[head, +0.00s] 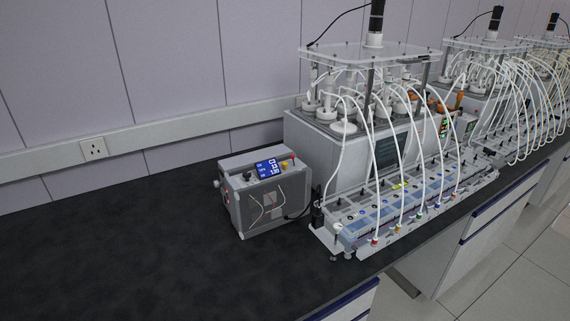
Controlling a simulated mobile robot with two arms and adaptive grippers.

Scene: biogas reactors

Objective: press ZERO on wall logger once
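No device fixed to the wall that looks like a logger shows in the head view. A grey box-shaped instrument (263,192) with a lit blue display (268,168) stands on the dark bench, left of the first reactor unit. The display shows white digits, too small to read surely. No label reading ZERO can be made out. Neither of my grippers is in view.
The dark bench top (110,250) is clear on the left. A wall socket (94,149) sits on the wall trunking. The first reactor unit (310,140) has many white tubes running to a front rack (345,228). More such units stand to the right. Drawers (485,228) are below.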

